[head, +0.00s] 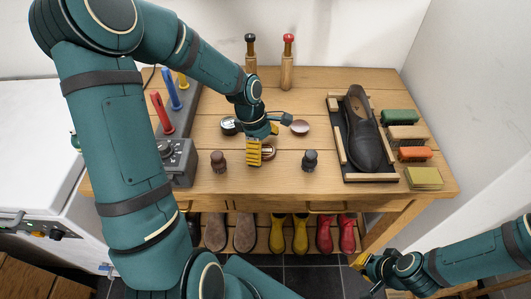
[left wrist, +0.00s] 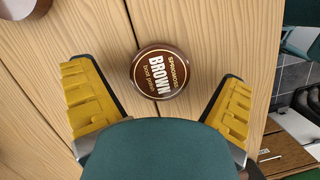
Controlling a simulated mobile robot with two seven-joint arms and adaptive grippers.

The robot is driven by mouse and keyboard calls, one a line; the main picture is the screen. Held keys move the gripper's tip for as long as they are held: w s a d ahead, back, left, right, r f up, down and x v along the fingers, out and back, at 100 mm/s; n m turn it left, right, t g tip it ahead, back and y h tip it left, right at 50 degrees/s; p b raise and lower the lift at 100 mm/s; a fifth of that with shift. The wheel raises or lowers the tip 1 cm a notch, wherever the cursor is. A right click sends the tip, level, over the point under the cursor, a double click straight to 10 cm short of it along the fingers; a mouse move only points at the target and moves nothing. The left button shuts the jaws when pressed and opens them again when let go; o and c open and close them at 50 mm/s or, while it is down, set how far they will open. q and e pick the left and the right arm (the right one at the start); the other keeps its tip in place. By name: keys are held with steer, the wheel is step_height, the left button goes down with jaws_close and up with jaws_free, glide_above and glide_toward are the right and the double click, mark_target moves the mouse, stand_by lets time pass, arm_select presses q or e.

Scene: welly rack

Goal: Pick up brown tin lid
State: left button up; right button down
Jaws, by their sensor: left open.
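The brown tin lid (left wrist: 160,72) is a round disc marked "BROWN boot polish". It lies label up on the wooden bench, between the spread yellow fingers of my left gripper (left wrist: 159,98). Neither finger touches it in the left wrist view. In the head view the lid (head: 268,152) is partly hidden by my left gripper (head: 264,142), which is open and empty just above the bench. My right gripper (head: 366,264) is low at the right, away from the bench top; its opening is unclear.
Two dark-topped brushes (head: 218,161) (head: 310,160) stand in front on either side. A shoe (head: 366,135) in a tray stands right, a grey tool unit (head: 178,158) left.

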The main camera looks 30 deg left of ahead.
arm_select(q)
steer(key=c, duration=1)
